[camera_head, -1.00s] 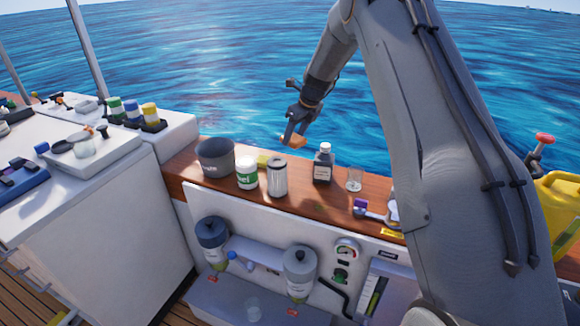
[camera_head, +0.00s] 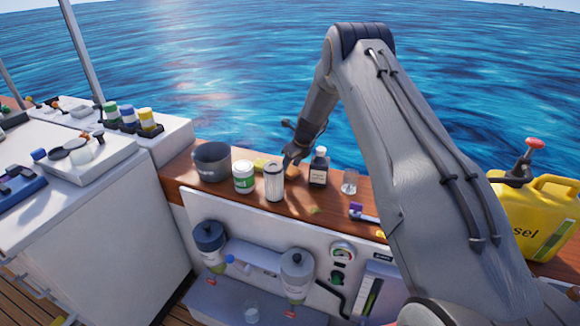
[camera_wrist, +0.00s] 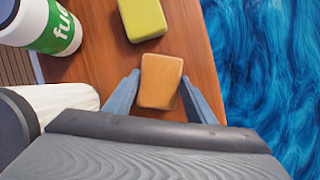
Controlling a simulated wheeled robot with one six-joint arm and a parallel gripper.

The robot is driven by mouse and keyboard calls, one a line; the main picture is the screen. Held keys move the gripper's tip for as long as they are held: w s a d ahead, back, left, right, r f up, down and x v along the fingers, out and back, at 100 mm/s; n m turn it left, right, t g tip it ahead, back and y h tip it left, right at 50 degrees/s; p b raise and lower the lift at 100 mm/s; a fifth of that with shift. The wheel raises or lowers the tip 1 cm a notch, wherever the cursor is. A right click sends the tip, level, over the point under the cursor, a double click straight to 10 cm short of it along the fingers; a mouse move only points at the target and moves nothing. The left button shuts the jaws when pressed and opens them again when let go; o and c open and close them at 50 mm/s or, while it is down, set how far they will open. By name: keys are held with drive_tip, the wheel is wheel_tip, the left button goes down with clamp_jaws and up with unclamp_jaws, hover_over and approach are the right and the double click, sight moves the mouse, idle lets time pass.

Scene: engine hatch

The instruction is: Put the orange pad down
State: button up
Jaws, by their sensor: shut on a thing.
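The orange pad (camera_wrist: 160,81) is between the two fingers of my gripper (camera_wrist: 162,90) in the wrist view. My gripper is shut on it. Wooden counter top (camera_wrist: 97,60) shows around and beyond the pad; I cannot tell whether the pad touches the wood. In the head view my gripper (camera_head: 289,163) is low over the back of the counter, behind the white filter (camera_head: 274,182) and left of the dark bottle (camera_head: 319,168). The pad (camera_head: 293,173) is partly hidden there.
A yellow-green pad (camera_wrist: 142,18) lies ahead of the orange one. A grey pot (camera_head: 212,161) and a small glass (camera_head: 349,182) are also on the counter. Water lies past the counter's back edge.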

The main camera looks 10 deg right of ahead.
drive_tip(key=shift+f, duration=0.3)
drive_tip(key=o, duration=1)
drive_tip(key=shift+r, duration=0.15)
drive_tip(key=b+v, duration=0.2)
drive_tip(key=v, duration=0.9)
drive_tip(key=s+a+r+n, duration=0.1)
drive_tip(key=s+r+n, duration=0.4)
drive_tip(key=s+n, duration=0.3)
drive_tip(key=s+r+n+g+h, duration=0.1)
drive_tip(key=s+n, duration=0.6)
drive_tip(key=s, duration=0.4)
drive_tip(key=s+a+r+n, duration=0.1)
drive_tip(key=s+n, duration=0.6)
drive_tip(key=s, duration=0.4)
drive_tip(key=s+a+r+n+g+h, duration=0.1)
drive_tip(key=s+n, duration=0.6)
drive_tip(key=s, duration=0.5)
drive_tip(key=shift+g+h, duration=0.3)
